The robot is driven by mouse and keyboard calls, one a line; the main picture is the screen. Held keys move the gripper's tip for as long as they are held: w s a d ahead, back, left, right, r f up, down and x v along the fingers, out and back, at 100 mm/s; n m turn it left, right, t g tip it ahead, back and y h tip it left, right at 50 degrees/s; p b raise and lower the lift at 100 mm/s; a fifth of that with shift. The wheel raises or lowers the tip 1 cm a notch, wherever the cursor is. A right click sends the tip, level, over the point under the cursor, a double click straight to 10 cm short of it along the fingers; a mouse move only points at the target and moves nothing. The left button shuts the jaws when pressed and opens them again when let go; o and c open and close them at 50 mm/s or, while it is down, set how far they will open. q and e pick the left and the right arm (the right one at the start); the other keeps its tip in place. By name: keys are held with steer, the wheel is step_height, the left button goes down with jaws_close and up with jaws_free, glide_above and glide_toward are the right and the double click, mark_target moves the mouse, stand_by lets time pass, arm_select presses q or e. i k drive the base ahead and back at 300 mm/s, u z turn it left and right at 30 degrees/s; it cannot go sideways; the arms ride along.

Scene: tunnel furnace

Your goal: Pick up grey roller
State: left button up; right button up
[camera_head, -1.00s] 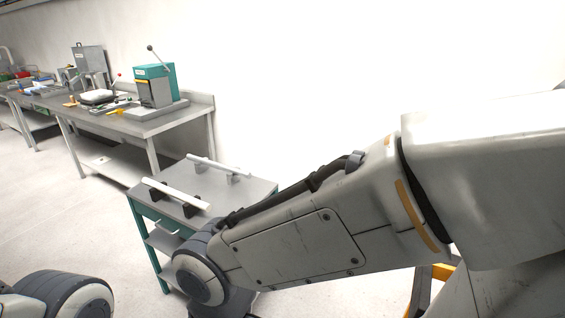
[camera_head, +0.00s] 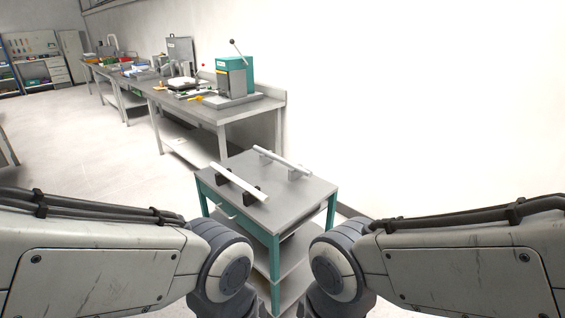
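The nearer roller (camera_head: 239,182) is on the left of the top. The farther roller (camera_head: 281,160) is near the back edge, with its supports partly hidden under it. My two arms come in from the left and right in front of the table. Their grippers are out of view below the picture, and neither arm touches a roller.
A long workbench (camera_head: 255,106) stands along the wall behind the table, with a teal press (camera_head: 236,76) and several tools on it. Shelving (camera_head: 38,62) and a locker (camera_head: 74,55) stand at the far left. The floor left of the table is clear.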

mark_target(300, 170)
steer(key=u, duration=0.05)
steer(key=i, duration=1.95)
steer(key=z, duration=0.45)
